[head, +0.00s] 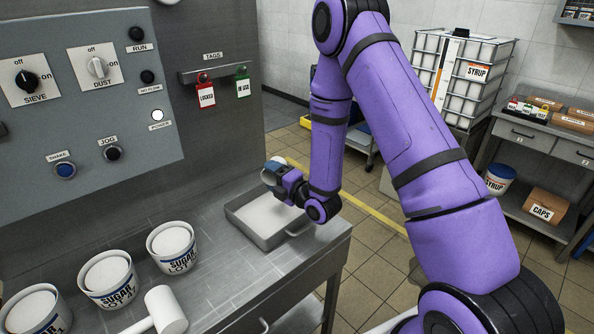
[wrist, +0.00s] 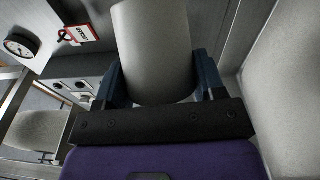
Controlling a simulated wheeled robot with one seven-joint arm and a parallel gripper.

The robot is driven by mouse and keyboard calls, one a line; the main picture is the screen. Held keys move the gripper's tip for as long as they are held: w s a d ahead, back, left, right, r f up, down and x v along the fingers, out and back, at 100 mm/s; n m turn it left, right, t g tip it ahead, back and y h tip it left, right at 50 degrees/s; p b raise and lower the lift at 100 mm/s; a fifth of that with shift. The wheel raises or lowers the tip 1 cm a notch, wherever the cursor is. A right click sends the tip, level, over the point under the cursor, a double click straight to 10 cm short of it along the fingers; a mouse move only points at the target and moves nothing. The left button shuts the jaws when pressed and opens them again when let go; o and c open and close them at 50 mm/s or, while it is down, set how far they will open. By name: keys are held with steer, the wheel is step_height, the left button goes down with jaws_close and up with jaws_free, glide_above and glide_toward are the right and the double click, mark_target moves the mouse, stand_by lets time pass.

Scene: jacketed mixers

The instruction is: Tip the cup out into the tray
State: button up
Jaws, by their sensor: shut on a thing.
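In the head view my gripper (head: 273,176) is above the back part of the tray, and only a small pale part of the cup shows there. The cup's tilt and contents cannot be told. The tray (head: 246,230) is a shallow grey metal tray on the bench, with a white inside and a handle at its right.
Several white sugar tubs (head: 172,250) stand along the bench (head: 215,275) at left, with a white mallet-like tool (head: 166,310) in front. A control panel (head: 90,90) and a tag rail (head: 217,73) are on the wall behind. A shelf table (head: 545,140) stands at far right.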

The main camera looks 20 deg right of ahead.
mark_target(277, 158)
steer(key=shift+w+d+r+m, duration=0.15)
steer(key=shift+d+r+m, duration=0.15)
steer(key=shift+m, duration=0.2)
steer(key=shift+w+d+r+m+g+h, duration=0.15)
steer(key=shift+r+m+g, duration=0.15)
steer(key=shift+m, duration=0.2)
steer(key=shift+w+d+r+m+g+h, duration=0.15)
steer(key=shift+r+m+g, duration=0.15)
steer(key=shift+m, duration=0.2)
steer(key=r+m+g, duration=0.1)
steer(key=m, duration=0.1)
steer(key=r+m+g, duration=0.1)
steer(key=m, duration=0.1)
steer(key=shift+w+d+r+g, duration=0.3)
steer(key=shift+w+r, duration=0.05)
steer(key=shift+w, duration=0.05)
steer(key=m+g, duration=0.1)
steer(key=r+m+g+y, duration=0.1)
steer(key=m, duration=0.1)
steer(key=shift+w+d+r, duration=0.15)
steer(key=shift+w+r, duration=0.05)
steer(key=shift+r, duration=0.1)
steer(key=m+g+y, duration=0.1)
steer(key=m+g, duration=0.1)
steer(key=m, duration=0.1)
steer(key=shift+f, duration=0.15)
steer(key=shift+m+g+y, duration=0.3)
